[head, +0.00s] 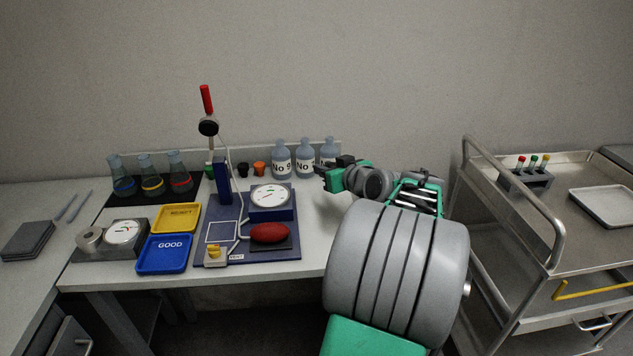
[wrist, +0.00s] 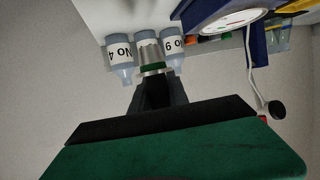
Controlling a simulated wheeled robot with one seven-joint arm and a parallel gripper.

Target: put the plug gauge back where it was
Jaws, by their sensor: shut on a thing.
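My gripper (head: 322,172) is at the right end of the bench, in front of the labelled bottles. In the wrist view my gripper (wrist: 153,80) is shut on a grey metal cylinder with a green band (wrist: 149,54), which looks like the plug gauge. Its body shows beyond the fingertips, and the gripped part is hidden. In the head view I cannot make the gauge out. A blue base (head: 285,252) with a round white dial (head: 270,196) stands left of my gripper, and a red oval piece (head: 270,232) lies on its front part.
Several bottles (head: 281,160) stand along the back, with orange (head: 259,169) and black cups beside them. A red-topped upright (head: 206,100) rises behind the blue base. Yellow (head: 176,218) and blue GOOD (head: 164,254) trays lie left. A metal cart (head: 545,210) stands right.

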